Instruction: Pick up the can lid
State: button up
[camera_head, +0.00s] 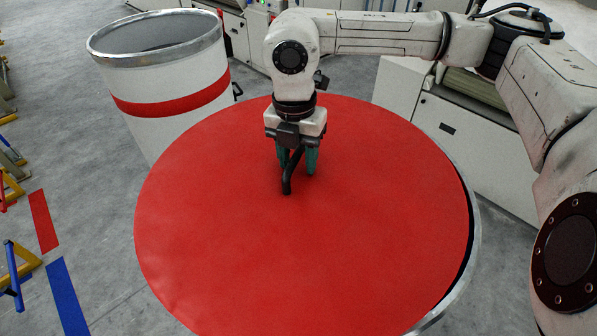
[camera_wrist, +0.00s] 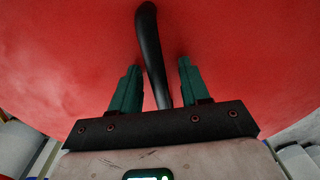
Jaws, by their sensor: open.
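The can lid (camera_head: 230,240) is a large red disc, filling most of the lower middle of the head view. It also fills the background of the wrist view (camera_wrist: 250,50). A curved black handle (camera_head: 287,184) rises from it. My gripper (camera_head: 297,168) points down over the upper middle of the lid with its green fingers apart. In the wrist view the handle (camera_wrist: 149,45) passes between the two open fingers (camera_wrist: 158,68), with space on either side. Where the handle meets the lid is partly hidden by my gripper.
A metal rim (camera_head: 475,235) shows along the lid's right edge. An open white can with a red band (camera_head: 175,103) stands at the upper left. White cabinets (camera_head: 470,150) stand at the right. Yellow-footed stands (camera_head: 22,265) are at the left. Grey floor lies between.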

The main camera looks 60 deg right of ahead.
jog(key=shift+c, duration=0.2)
dwell(0.3)
grip_shut()
dwell(0.4)
